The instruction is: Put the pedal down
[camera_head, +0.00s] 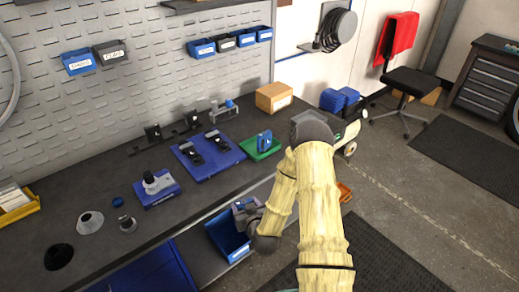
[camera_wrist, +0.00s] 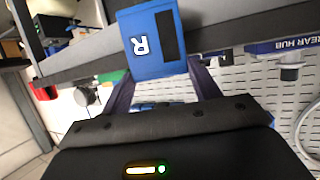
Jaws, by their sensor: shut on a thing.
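In the wrist view my gripper (camera_wrist: 162,82) is shut on a blue block-shaped pedal (camera_wrist: 152,60) marked with a white R and a black strip. Another blue block (camera_head: 264,139) stands in a green tray (camera_head: 257,152) on the bench, left of my arm. Its marking is too small to read.
A blue board (camera_head: 222,164) with two black parts lies left of the green tray. A blue stand (camera_head: 156,189), a cardboard box (camera_head: 273,96) and loose parts are also on the bench. Small blue bins (camera_head: 201,48) hang on the wall.

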